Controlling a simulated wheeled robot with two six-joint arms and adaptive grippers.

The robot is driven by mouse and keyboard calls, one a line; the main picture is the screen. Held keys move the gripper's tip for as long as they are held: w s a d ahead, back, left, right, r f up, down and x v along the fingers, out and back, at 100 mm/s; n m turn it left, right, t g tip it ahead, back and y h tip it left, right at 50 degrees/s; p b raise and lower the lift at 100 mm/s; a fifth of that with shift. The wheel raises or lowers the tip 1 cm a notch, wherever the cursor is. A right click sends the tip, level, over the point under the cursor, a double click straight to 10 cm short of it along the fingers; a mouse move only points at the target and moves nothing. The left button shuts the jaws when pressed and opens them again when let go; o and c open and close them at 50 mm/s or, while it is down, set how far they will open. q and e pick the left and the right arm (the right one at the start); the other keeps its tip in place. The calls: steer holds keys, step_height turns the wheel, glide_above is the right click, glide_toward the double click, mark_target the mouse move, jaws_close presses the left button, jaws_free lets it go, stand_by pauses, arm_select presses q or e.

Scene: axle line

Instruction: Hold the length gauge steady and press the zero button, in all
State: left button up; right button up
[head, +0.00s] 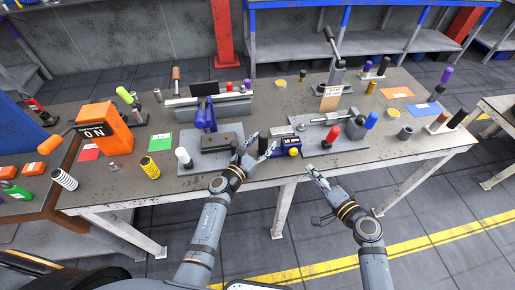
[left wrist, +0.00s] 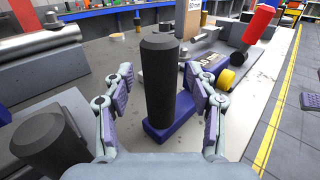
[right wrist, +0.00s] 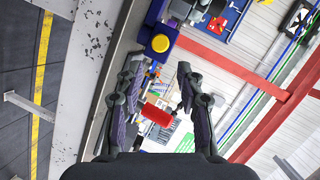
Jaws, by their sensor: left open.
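The length gauge (head: 281,150) looks like a blue body with a yellow button (head: 293,152), lying near the table's front edge. In the left wrist view, an upright black grip (left wrist: 161,85) stands on a blue base (left wrist: 172,131); the dark label and yellow button (left wrist: 226,79) sit behind it. My left gripper (head: 265,143) is open, its fingers on either side of the grip with gaps visible. My right gripper (head: 315,176) is open and empty in front of the table edge. In the right wrist view, a blue body with a round yellow part (right wrist: 160,43) shows beyond the fingers.
A grey plate with a clamp and red knob (head: 333,133) stands right of the gauge. Free room lies before the table.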

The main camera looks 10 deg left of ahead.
arm_select(q)
jaws_close()
arm_select(e)
jaws_close()
stand_by(0.4)
stand_by(1.1)
